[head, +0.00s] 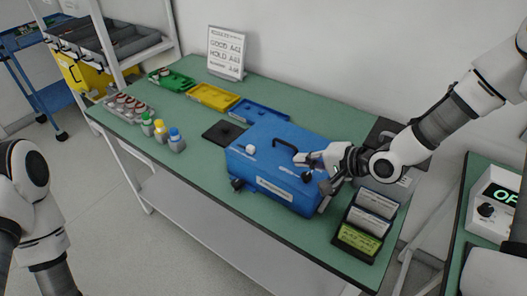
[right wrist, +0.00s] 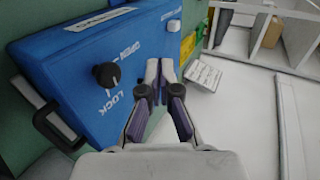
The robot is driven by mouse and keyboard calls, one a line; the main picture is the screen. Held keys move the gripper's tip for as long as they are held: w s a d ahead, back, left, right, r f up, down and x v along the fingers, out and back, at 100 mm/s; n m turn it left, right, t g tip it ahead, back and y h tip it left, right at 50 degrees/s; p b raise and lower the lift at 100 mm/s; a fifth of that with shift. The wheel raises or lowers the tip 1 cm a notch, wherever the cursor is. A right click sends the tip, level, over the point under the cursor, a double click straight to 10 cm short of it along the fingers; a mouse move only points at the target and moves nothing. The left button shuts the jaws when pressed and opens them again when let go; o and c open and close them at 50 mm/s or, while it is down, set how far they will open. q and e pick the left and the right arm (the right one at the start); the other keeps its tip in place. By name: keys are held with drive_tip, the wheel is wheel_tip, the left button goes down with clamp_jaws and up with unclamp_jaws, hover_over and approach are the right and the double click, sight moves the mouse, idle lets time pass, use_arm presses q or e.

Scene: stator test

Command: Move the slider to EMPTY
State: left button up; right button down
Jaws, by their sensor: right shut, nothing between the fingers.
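I cannot make out a slider or the word EMPTY in either view. A blue box (head: 262,160) stands on the green bench. It has a black knob (right wrist: 106,75) beside the lettering OPEN and LOCK, a white knob (right wrist: 174,26) and a black handle (right wrist: 50,122). My right gripper (head: 314,166) is over the right part of the box's top. In the right wrist view its fingers (right wrist: 160,70) are together with nothing between them, to the right of the black knob. Whether they touch the box is unclear. Only my left arm shows at the left edge; its gripper is out of view.
A black holder (head: 343,243) with several cards stands right of the box. A black pad (head: 222,133), capped bottles (head: 160,131), and green, yellow and blue trays (head: 213,96) lie to the left. A white sign (head: 226,53) stands behind. The bench's front strip is mostly clear.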

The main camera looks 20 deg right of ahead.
approach(254, 152)
drive_tip(key=shift+w+a+f+p, duration=0.15)
drive_tip(key=shift+a+f+p, duration=0.1)
drive_tip(key=shift+f, duration=0.35)
drive_tip(key=shift+w+a+f+p, duration=0.15)
drive_tip(key=shift+a+f, duration=0.15)
drive_tip(key=shift+f, duration=0.3)
drive_tip(key=w, duration=0.1)
drive_tip(key=w+a, duration=0.1)
drive_tip(key=w+a+p, duration=0.1)
drive_tip(key=shift+w+a+f, duration=0.15)
drive_tip(key=shift+w+f, duration=0.2)
drive_tip(key=shift+w, duration=0.05)
drive_tip(key=shift+w+a, duration=0.15)
drive_tip(key=shift+w, duration=0.05)
use_arm(q)
drive_tip(key=shift+w+r, duration=0.55)
drive_tip(key=shift+r, duration=0.2)
use_arm(e)
drive_tip(key=shift+s, duration=0.15)
